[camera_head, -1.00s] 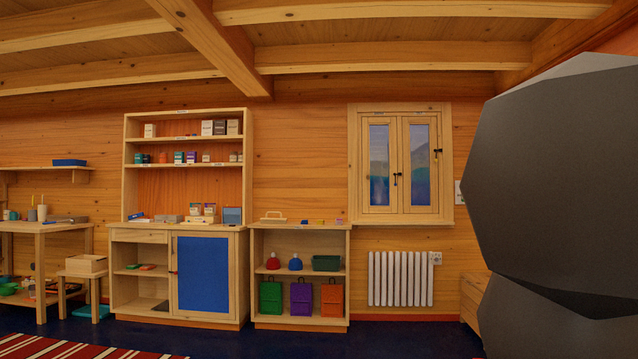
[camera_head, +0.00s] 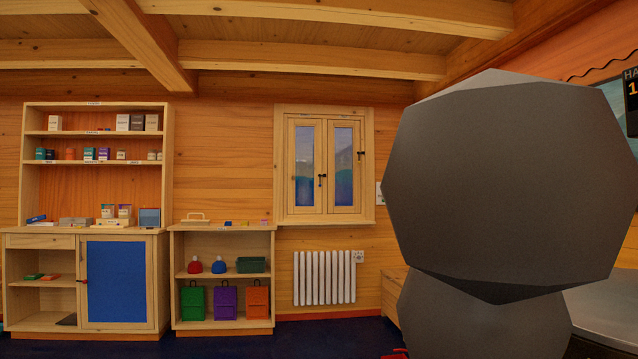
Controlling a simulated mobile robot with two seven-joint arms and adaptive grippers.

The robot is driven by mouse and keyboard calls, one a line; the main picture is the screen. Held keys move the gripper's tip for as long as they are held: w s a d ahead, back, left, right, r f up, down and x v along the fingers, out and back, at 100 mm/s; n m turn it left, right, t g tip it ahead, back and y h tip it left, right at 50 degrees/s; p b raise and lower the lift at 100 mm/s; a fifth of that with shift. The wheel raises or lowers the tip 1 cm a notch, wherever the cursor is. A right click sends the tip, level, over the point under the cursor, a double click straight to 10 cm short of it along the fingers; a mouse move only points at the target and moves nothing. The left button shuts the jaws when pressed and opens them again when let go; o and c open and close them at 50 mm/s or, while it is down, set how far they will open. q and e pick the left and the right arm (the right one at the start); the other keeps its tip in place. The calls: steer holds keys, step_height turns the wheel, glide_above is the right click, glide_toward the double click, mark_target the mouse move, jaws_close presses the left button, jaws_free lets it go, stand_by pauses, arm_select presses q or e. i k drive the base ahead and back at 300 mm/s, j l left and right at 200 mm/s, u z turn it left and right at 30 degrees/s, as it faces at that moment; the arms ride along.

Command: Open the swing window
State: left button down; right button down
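The swing window (camera_head: 325,168) is in the far log wall, right of the middle of the head view. It has a pale wooden frame and two glazed sashes, and both look shut. A dark handle (camera_head: 322,181) sits where the two sashes meet, and another small dark fitting (camera_head: 361,155) is on the right side. The window is across the room, well away from me. Neither of my grippers is in view.
A white radiator (camera_head: 324,277) is below the window. A low shelf (camera_head: 222,228) with bags and a tall cabinet (camera_head: 96,106) stand to its left. A large grey faceted shape (camera_head: 505,185) blocks much of the right side. Dark floor (camera_head: 270,340) shows in front.

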mark_target(292, 122)
steer(key=i, duration=5.9)
steer(key=j+u, duration=0.05)
steer(key=j, duration=0.15)
